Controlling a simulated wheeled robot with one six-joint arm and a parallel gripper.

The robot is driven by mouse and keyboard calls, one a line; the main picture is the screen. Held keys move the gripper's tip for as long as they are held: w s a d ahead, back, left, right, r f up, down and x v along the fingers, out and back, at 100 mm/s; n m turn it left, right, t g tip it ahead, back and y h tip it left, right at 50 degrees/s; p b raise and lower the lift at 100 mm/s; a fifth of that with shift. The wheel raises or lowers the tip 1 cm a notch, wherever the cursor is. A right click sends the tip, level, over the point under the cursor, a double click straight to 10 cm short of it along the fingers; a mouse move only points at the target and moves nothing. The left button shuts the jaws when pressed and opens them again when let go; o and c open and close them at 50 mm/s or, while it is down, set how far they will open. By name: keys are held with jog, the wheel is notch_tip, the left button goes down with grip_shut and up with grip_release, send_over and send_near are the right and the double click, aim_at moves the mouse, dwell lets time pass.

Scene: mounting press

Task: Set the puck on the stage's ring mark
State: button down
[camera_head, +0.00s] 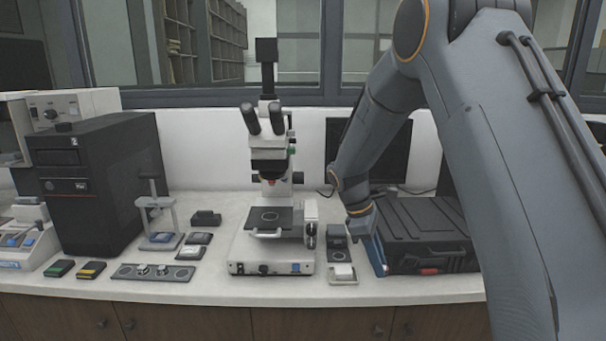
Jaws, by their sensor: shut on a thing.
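The stage (288,220) is a dark square plate under the microscope, with a pale ring mark (269,216) on it and a light handle at its front. Nothing stands on the ring. My gripper (366,230) is low at the right of the microscope, beside the black case, pointing down. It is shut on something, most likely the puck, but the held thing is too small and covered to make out. The gripper is apart from the stage.
The microscope (268,140) rises behind the stage, with focus knobs (311,222) at its right. A black case (425,228) is right of my gripper. A small white block in a tray (342,281) lies in front. A black computer tower (85,185) and small dark pads stand left.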

jog(key=s+f+m+g+y, duration=0.1)
jog(key=s+f+m+y, duration=0.1)
jog(key=s+f+m, duration=0.2)
jog(key=s+f+m+g+y, duration=0.1)
jog(key=s+f+m, duration=0.3)
jog(key=f+m, duration=0.5)
notch_tip(320, 180, down, 4)
jog(key=shift+r+m+g+y, duration=0.1)
jog(key=shift+m+g+y, duration=0.3)
jog(key=shift+y, duration=0.2)
jog(key=shift+s, duration=0.1)
